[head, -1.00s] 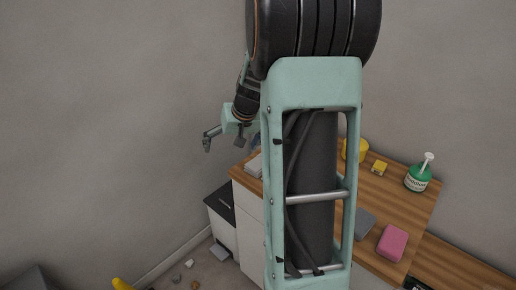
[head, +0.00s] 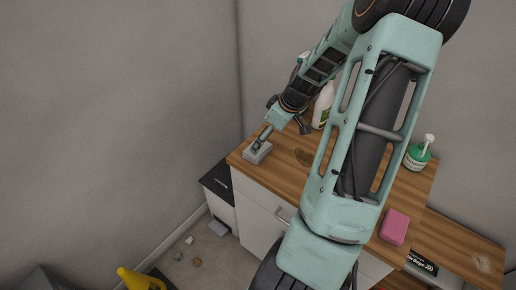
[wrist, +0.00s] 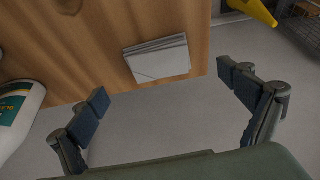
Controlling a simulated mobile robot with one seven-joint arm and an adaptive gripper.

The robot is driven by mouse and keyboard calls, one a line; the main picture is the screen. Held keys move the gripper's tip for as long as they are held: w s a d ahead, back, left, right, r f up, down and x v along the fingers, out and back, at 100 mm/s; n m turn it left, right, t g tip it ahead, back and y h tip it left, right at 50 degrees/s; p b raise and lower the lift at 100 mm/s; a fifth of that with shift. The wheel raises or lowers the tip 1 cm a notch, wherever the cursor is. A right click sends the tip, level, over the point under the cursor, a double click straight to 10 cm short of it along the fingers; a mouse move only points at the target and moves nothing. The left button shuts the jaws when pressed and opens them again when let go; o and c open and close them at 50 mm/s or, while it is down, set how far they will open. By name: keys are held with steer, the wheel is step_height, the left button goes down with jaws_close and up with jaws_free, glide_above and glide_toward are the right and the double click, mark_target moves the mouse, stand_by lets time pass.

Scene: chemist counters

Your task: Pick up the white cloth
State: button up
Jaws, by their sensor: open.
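The white cloth (head: 257,153) looks like a folded, greyish-white stack lying flat at the left corner of the wooden counter in the head view. It also shows in the wrist view (wrist: 158,60), close to the counter's edge. My gripper (head: 283,132) is above that end of the counter, and one finger overlaps the cloth in the picture. In the wrist view my gripper (wrist: 164,88) is open and empty. The cloth shows between and slightly beyond the fingertips, apart from them. The gap in height is hard to tell.
A white bottle (head: 323,106) stands behind my gripper and shows at the left in the wrist view (wrist: 14,115). A pink sponge (head: 394,227) and a green pump bottle (head: 417,156) are at the right. A brown stain (head: 304,157) marks the counter (head: 283,181).

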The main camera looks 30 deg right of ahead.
mark_target(266, 148)
steer(key=shift+w+p+x, duration=0.15)
steer(key=shift+p+x, duration=0.2)
steer(key=shift+x, duration=1.35)
steer(key=shift+w+p+x, duration=0.15)
steer(key=shift+p+x, duration=0.15)
steer(key=shift+x, duration=1.4)
steer(key=shift+r, duration=0.15)
steer(key=shift+c, duration=0.6)
steer(key=c, duration=1)
steer(key=shift+r, duration=0.15)
